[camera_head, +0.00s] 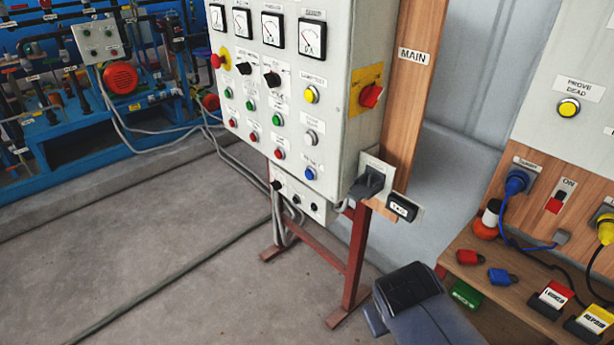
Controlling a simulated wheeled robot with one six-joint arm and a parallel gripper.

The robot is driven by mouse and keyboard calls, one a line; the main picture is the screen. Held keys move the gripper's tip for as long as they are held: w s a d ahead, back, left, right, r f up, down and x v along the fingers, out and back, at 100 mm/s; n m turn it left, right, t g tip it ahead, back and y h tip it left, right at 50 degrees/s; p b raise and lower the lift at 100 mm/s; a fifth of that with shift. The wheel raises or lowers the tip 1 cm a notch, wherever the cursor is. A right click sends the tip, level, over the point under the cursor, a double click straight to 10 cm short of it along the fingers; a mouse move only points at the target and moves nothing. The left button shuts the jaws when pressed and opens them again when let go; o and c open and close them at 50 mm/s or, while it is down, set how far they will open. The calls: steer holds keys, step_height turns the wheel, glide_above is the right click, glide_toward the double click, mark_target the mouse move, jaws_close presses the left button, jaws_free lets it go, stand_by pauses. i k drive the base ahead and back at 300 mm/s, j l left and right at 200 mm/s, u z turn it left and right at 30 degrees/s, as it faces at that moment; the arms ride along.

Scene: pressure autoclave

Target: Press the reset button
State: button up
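The grey control cabinet (335,120) stands upright in the upper middle, turned so its front faces left. A blue round button (309,173) sits at the lower right of its front panel, with a small label above it. That label is too small to read, so I cannot confirm which button is the reset. Above the blue button are a grey-white button (311,137) and a yellow button (311,95). A blue-grey part of my arm shows at the bottom, right of the cabinet's stand and apart from the cabinet. My gripper's fingers cannot be made out.
A red rotary switch (371,95) and a dark handle (368,184) project from the cabinet's right side. Its red stand (355,255) rests on the floor. A wooden bench (480,250) with locks and tags is at right.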

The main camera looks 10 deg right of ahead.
mark_target(308, 174)
steer(key=i+l, duration=0.95)
steer(key=j+u, duration=0.05)
